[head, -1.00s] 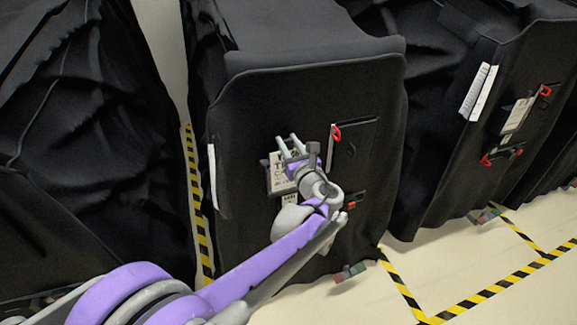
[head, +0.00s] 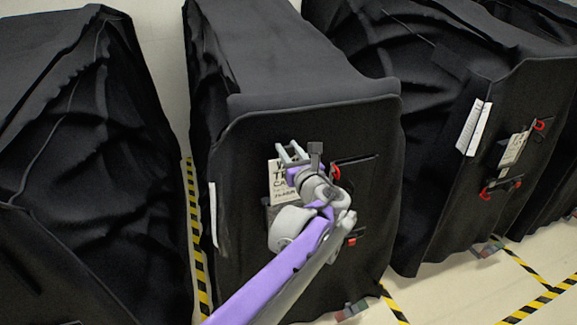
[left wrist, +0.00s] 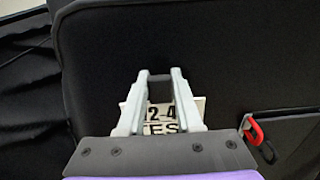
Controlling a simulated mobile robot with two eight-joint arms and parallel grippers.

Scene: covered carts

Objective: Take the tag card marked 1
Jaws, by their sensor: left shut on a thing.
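The white tag card (head: 281,178) with black lettering is in front of the middle covered cart (head: 240,150). Its lower edge is near the top of a dark holder (head: 270,215) on the cart's front; my arm hides part of both. My left gripper (head: 290,152) is shut on the card's upper part. In the left wrist view, the card (left wrist: 160,113) shows between and behind the two pale fingers (left wrist: 161,76), with "2-4" and "ES" legible. I cannot read a mark 1 on it. My right gripper is not in view.
A red clip (head: 337,173) and a dark plate are right of the gripper; the red clip also shows in the left wrist view (left wrist: 250,130). Another covered cart (head: 440,190) at right carries its own tag card (head: 513,150). Yellow-black floor tape (head: 195,225) runs between carts.

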